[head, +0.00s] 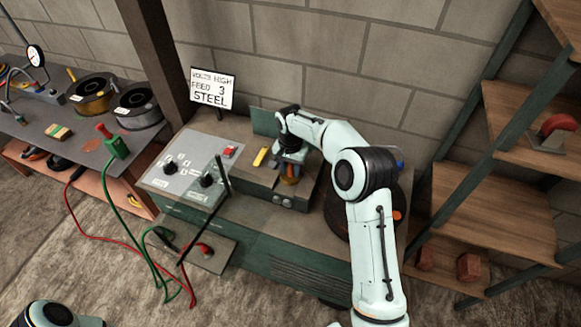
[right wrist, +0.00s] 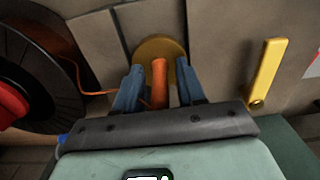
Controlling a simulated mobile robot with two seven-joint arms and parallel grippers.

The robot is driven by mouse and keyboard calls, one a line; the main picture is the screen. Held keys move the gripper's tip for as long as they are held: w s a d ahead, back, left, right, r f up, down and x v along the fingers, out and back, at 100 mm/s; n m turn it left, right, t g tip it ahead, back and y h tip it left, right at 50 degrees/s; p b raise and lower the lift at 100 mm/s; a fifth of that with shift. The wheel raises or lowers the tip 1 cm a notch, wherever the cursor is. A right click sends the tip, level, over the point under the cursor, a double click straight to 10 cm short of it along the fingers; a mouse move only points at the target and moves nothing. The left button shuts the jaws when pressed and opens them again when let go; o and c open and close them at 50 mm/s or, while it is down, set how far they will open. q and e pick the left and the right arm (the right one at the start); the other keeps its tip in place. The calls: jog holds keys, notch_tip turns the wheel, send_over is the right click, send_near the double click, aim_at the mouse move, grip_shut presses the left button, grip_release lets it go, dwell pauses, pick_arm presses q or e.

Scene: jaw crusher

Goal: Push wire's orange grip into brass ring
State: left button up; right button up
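The wire's orange grip (right wrist: 159,84) is a short orange cylinder in the right wrist view. It lines up with the round brass ring (right wrist: 160,47), overlapping its lower part. I cannot tell how deep it sits in the ring. My right gripper (right wrist: 158,88) has its two blue fingers on either side of the grip, with visible gaps, so it looks open around it. In the head view my right gripper (head: 290,165) is over the front of the machine, and my arm hides most of the spot. My left gripper is out of view.
A thin orange wire (right wrist: 88,92) runs left towards a dark spool (right wrist: 35,75). A yellow lever (head: 261,156) stands left of my right gripper. A control panel (head: 187,172) with knobs and a sign (head: 212,88) are further left. Wooden shelves (head: 492,205) stand right.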

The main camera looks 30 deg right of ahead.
jog(key=shift+o, duration=0.4)
jog(key=shift+r, duration=0.1)
notch_tip(320, 180, up, 13)
jog(key=shift+r+p, duration=0.1)
jog(key=shift+p, duration=0.75)
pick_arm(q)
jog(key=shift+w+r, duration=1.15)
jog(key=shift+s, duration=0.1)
